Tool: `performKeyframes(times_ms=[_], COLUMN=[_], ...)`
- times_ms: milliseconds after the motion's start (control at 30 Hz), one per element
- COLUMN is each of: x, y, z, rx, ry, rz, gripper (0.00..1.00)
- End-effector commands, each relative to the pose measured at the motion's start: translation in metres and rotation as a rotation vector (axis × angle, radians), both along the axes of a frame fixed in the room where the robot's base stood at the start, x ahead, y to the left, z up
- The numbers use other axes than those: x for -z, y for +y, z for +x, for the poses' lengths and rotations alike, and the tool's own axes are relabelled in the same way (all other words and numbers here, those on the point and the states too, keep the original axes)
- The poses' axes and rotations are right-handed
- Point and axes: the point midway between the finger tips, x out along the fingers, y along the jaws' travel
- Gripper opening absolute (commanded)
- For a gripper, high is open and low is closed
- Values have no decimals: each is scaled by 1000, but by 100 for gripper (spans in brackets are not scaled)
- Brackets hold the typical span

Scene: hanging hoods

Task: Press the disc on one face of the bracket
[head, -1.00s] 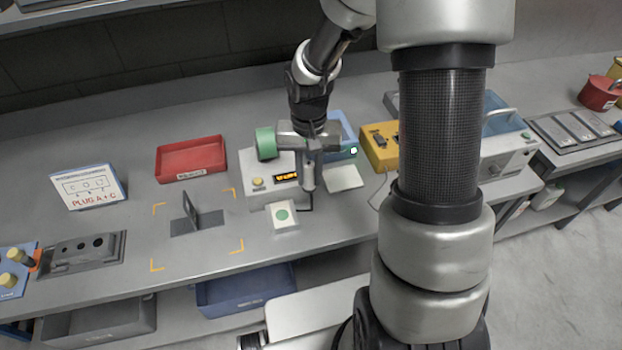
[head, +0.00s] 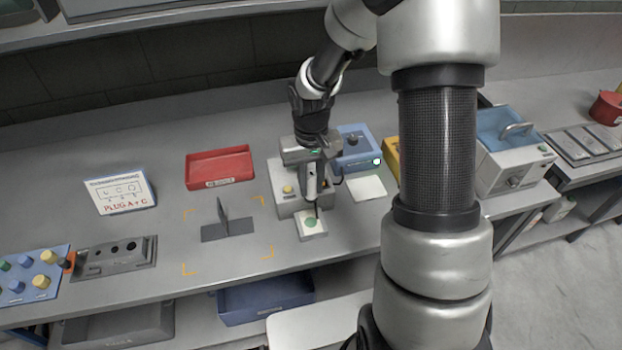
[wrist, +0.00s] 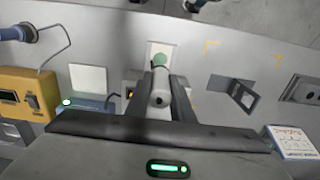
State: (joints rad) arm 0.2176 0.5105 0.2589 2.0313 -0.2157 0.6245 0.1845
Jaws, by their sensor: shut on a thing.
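The bracket (head: 228,222) is a dark grey angled piece with an upright plate and a flat foot, standing on the bench inside orange corner marks. It also shows in the wrist view (wrist: 233,92), right of my gripper. The green disc (head: 310,224) lies on a small white pad at the front of a grey box. My gripper (head: 312,168) is shut on a pale grey cylindrical tool (wrist: 160,93). The tool points down at the disc, which shows just past its end in the wrist view (wrist: 160,60). I cannot tell whether the tip touches the disc.
The grey box (head: 285,203) with a yellow button stands behind the pad. A red tray (head: 220,168) is behind the bracket, a blue box (head: 352,142) right of my gripper. A sign (head: 120,193) and a dark block with holes (head: 117,258) stand left. Bench between pad and bracket is clear.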

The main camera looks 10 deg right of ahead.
Motion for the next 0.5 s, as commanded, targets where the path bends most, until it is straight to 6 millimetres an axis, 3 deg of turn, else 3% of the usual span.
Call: performKeyframes(times_ms=[500], x=[57], y=[0], z=[0], rx=[1], ry=[0], rz=[0], gripper=[7])
